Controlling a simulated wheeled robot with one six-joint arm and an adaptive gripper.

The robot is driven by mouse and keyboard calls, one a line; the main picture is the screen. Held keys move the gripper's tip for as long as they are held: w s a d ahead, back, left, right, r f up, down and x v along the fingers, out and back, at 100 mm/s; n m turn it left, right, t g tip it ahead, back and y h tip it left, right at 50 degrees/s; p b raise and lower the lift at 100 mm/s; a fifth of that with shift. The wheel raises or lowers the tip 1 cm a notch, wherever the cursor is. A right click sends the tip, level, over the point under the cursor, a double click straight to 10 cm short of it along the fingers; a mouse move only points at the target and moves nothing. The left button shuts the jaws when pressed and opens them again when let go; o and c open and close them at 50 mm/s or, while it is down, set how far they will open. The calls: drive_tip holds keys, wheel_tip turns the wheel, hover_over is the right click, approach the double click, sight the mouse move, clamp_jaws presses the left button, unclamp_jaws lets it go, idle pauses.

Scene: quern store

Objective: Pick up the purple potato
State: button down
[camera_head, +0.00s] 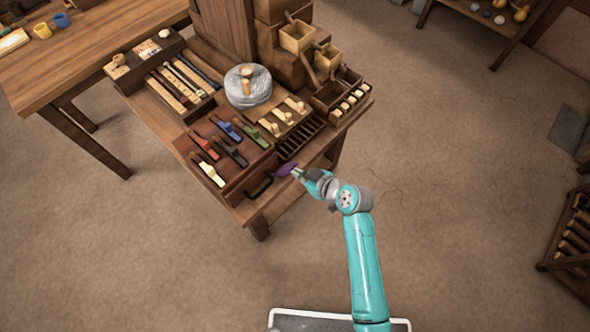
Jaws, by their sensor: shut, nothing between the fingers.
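The purple potato (285,169) lies at the front edge of the wooden bench (245,210), beside a dark slotted rack. My gripper (296,172) is at its right side, with the fingertips pointing at it. The fingertips look very close to the potato; I cannot tell whether they touch it. The fingers are small in this view and shut, with nothing between them. Part of the potato's right end is hidden by the gripper.
A dark handle-like item (260,187) lies left of the potato. Several coloured-handled tools lie on a reddish board (187,141) behind it. The slotted rack (301,136) stands just behind the potato. A grey quern stone (248,92) stands farther back. Open floor lies right of the bench.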

drive_tip(key=s+d, duration=0.6)
drive_tip(key=d, duration=0.1)
drive_tip(key=n+g+y, duration=0.1)
drive_tip(key=n, duration=0.1)
approach(287, 169)
drive_tip(key=w+a, duration=0.1)
drive_tip(key=w+a+f, duration=0.1)
drive_tip(key=a, duration=0.1)
drive_tip(key=w+a+f, duration=0.1)
drive_tip(key=a, duration=0.1)
drive_tip(key=shift+w+a, duration=0.25)
drive_tip(key=shift+w, duration=0.1)
drive_tip(key=shift+f, duration=0.9)
drive_tip(key=shift+s+f, duration=0.1)
drive_tip(key=shift+s+d, duration=0.15)
drive_tip(key=shift+d, duration=0.05)
drive_tip(key=shift+s+d, duration=0.25)
drive_tip(key=shift+d, duration=0.2)
